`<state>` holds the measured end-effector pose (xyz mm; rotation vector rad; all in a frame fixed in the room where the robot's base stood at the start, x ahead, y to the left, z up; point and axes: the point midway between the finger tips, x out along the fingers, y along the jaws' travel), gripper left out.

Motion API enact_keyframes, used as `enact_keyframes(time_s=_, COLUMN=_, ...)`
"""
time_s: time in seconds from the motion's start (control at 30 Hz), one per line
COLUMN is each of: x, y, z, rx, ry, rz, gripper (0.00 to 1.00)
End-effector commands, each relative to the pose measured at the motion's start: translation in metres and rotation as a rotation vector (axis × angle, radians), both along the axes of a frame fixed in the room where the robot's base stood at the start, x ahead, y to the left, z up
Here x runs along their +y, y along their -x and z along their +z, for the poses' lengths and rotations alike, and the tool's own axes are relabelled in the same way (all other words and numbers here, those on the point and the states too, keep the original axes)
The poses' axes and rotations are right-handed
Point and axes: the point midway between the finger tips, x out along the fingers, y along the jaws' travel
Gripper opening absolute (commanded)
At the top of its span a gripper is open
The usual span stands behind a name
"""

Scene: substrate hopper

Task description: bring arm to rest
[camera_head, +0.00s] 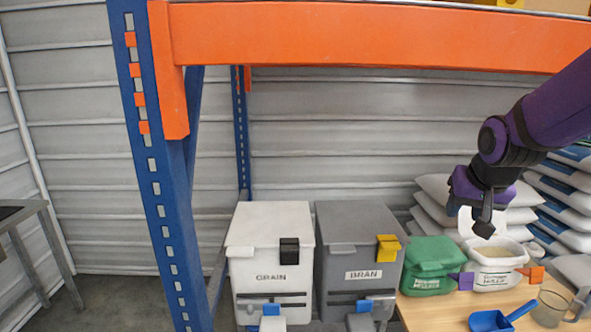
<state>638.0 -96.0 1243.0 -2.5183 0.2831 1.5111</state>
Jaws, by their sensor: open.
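My purple and black arm comes in from the right edge. My gripper (482,228) hangs over the wooden table, above and a little in front of an open white bag (497,277) with pale contents. Its dark fingertips point down, and nothing shows held between them. It looks apart from the bag, though the exact gap is hard to judge.
A green bag (432,262), blue scoop (492,321) and clear jug (550,308) stand on the table (440,314). Grain (270,240) and bran (360,240) hoppers stand left. Stacked sacks (562,200) are behind. A blue rack post (160,200) and orange beam (370,36) frame the view.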

Motion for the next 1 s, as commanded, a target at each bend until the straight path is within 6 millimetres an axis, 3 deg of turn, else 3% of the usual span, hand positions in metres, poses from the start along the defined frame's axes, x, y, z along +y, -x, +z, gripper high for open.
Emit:
enact_keyframes(time_s=0.1, x=0.010, y=0.033, z=0.024, rx=0.000, ry=0.031, rz=0.042, gripper=0.40)
enact_keyframes(time_s=0.3, x=0.020, y=0.090, z=0.051, rx=0.012, ry=0.062, rz=0.107, gripper=0.40)
enact_keyframes(time_s=0.6, x=0.027, y=0.173, z=0.072, rx=0.021, ry=0.068, rz=0.212, gripper=0.40)
enact_keyframes(time_s=0.8, x=0.028, y=0.203, z=0.074, rx=0.026, ry=0.060, rz=0.255, gripper=0.40)
enact_keyframes(time_s=1.0, x=0.028, y=0.209, z=0.074, rx=0.029, ry=0.059, rz=0.265, gripper=0.40)
